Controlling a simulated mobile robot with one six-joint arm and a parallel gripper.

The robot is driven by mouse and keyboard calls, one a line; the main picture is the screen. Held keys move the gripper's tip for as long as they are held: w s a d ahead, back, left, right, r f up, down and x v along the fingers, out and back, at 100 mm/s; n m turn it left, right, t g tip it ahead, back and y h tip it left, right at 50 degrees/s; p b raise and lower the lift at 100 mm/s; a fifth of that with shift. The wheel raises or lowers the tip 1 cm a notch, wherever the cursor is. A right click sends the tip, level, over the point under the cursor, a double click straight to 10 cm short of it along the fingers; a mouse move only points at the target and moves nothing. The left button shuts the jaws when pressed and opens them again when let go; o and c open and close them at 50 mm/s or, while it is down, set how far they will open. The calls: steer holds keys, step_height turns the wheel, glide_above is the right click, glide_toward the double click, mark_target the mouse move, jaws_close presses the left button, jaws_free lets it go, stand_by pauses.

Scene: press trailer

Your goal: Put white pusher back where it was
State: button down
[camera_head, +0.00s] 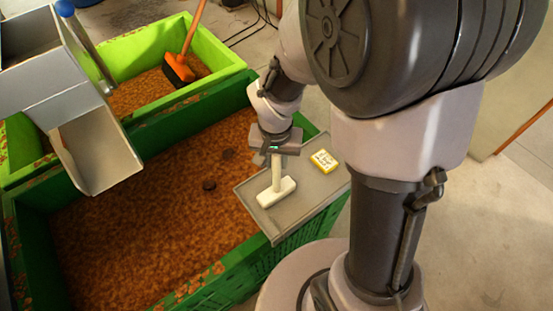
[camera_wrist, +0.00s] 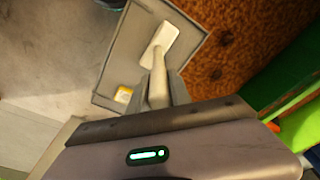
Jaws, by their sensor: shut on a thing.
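The white pusher (camera_head: 277,188) is a T-shaped piece with a handle and a wide block at its lower end. My gripper (camera_head: 277,156) is shut on the top of its handle. The pusher stands roughly upright with its block over the grey tray (camera_head: 318,196); I cannot tell whether the block touches the tray. In the wrist view the pusher (camera_wrist: 160,45) points away from my gripper (camera_wrist: 158,100), and its block lies against the grey tray (camera_wrist: 117,67) near one edge.
A yellow-and-white box (camera_head: 324,161) lies on the tray, right of the pusher. The tray sits at the corner of a green crate (camera_head: 232,275) full of brown pulp (camera_head: 140,230) with dark round lumps.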

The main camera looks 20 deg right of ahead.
steer(key=shift+f, duration=0.15)
steer(key=c, duration=1.2)
jaws_free()
steer(key=shift+o, duration=0.2)
step_height(320, 180, up, 14)
steer(key=s+p, duration=0.2)
steer(key=p, duration=0.3)
steer(key=s+a+r+n+t+y, duration=0.1)
steer(key=s+a+r+t, duration=0.3)
steer(key=s+r, duration=0.6)
steer(key=shift+s+t+y, duration=0.3)
steer(key=shift+s+y, duration=0.25)
steer(key=shift+y, duration=0.25)
